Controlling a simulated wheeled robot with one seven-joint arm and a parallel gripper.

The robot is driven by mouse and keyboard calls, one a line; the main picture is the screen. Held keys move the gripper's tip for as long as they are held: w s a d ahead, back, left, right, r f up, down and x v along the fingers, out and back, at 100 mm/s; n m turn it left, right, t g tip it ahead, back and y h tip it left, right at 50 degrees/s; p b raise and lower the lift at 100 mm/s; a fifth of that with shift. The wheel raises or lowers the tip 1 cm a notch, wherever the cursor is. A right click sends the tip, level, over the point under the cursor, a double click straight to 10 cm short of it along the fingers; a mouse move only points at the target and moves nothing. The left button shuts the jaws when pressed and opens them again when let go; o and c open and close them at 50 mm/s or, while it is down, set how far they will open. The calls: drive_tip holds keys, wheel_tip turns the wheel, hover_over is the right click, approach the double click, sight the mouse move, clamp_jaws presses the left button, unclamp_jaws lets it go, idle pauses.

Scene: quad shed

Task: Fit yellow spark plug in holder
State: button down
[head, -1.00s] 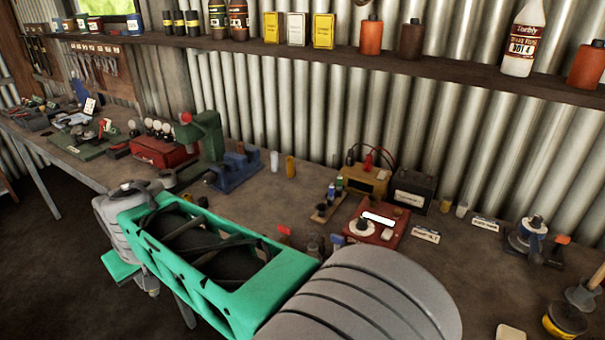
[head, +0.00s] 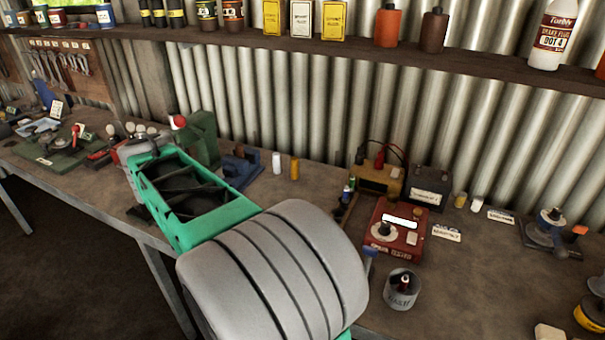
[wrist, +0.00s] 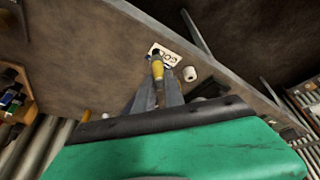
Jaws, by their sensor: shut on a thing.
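In the wrist view, my gripper (wrist: 158,88) is shut on a slim piece with a yellow body, the yellow spark plug (wrist: 157,67). The plug is above the bench, with a white lettered card (wrist: 166,54) behind its tip. I cannot tell whether the plug touches anything. A small rack (head: 344,208) with blue- and green-topped pieces stands on the bench in the head view; I cannot tell whether it is the holder. My arm hides the gripper and plug in the head view.
A yellow cylinder (head: 294,168) and a white one (head: 276,162) stand near the blue vise (head: 240,168). A red tester (head: 396,228), a dark battery (head: 426,188) and a grey can (head: 402,290) are to the right. The bench (head: 480,285) is partly clear at front right.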

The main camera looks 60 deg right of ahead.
drive_tip(key=s+d+r+m+g+h, duration=0.1)
drive_tip(key=s+d+m, duration=0.3)
drive_tip(key=d, duration=0.5)
drive_tip(key=s+d+m+g+h, duration=0.1)
drive_tip(key=s+d+m, duration=0.25)
drive_tip(key=d, duration=0.45)
drive_tip(key=s+d+f+m+g+b, duration=0.2)
drive_tip(key=s+d+m, duration=0.6)
drive_tip(key=s+d, duration=0.5)
drive_tip(key=s+g, duration=0.1)
drive_tip(key=s, duration=0.2)
drive_tip(key=shift+s+d+f+g, duration=0.2)
drive_tip(key=shift+d+f+g, duration=0.1)
drive_tip(key=shift+d+g, duration=0.1)
drive_tip(key=shift+a, duration=0.15)
drive_tip(key=shift+f, duration=0.15)
drive_tip(key=shift+f+b, duration=0.8)
drive_tip(key=shift+b, duration=0.05)
drive_tip(key=shift+f+b, duration=0.7)
drive_tip(key=shift+f, duration=0.15)
